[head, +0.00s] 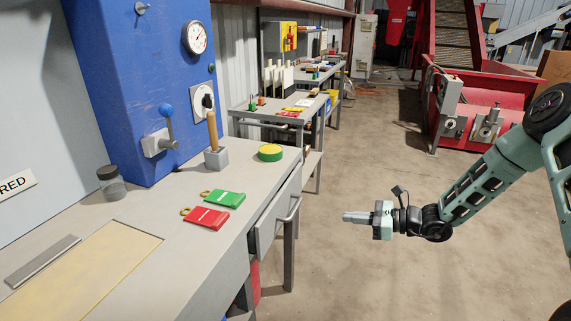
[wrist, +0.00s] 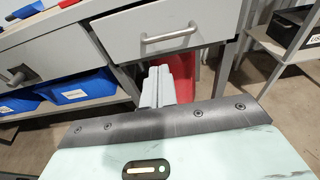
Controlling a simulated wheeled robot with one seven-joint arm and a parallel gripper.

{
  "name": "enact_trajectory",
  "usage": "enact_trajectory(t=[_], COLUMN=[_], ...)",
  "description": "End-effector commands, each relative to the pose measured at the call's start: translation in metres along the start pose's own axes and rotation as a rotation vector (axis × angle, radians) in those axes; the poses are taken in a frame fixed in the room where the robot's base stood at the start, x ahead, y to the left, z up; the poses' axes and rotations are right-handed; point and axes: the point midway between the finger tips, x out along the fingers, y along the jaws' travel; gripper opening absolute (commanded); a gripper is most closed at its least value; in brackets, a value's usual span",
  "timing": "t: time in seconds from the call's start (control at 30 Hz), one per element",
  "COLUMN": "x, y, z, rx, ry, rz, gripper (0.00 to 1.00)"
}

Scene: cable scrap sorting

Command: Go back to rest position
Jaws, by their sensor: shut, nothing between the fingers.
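My gripper (head: 345,217) is shut and empty. In the head view it is held out in the open air to the right of the workbench (head: 160,215), pointing left toward the bench's drawer side and apart from it. In the wrist view the closed fingers of my gripper (wrist: 163,73) show in the middle, in front of a grey drawer (wrist: 165,32) with a metal handle. Nothing is between the fingers.
On the bench lie a red tag (head: 206,217), a green tag (head: 224,199), a green and yellow round tin (head: 270,152), a wooden-handled tool (head: 213,130) and a jar (head: 111,183). Red machinery (head: 482,122) stands at the back right. The floor (head: 370,275) around my gripper is clear.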

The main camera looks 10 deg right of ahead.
Motion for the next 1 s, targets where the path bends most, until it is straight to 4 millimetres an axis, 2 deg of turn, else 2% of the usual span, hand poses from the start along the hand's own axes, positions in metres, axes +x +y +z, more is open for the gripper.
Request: enact_trajectory(t=[0.07,0.17,0.27,0.33,0.4,0.47,0.6,0.7,0.83,1.0], x=[0.003,0.015,0.032,0.039,0.04,0.037,0.017,-0.005,-0.037,-0.072], y=[0.006,0.03,0.077,0.119,0.162,0.196,0.265,0.304,0.341,0.367], z=[0.008,0.033,0.071,0.1,0.125,0.143,0.179,0.201,0.228,0.256], rx=[-0.02,-0.102,-0.254,-0.396,-0.546,-0.675,-0.994,-1.234,-1.561,-1.952], ry=[0.007,0.034,0.084,0.126,0.164,0.193,0.247,0.271,0.285,0.277], rz=[0.025,0.125,0.306,0.467,0.627,0.76,1.049,1.237,1.455,1.657], gripper=[0.0,0.0,0.0,0.0,0.0,0.0,0.0,0.0,0.0,0.0])
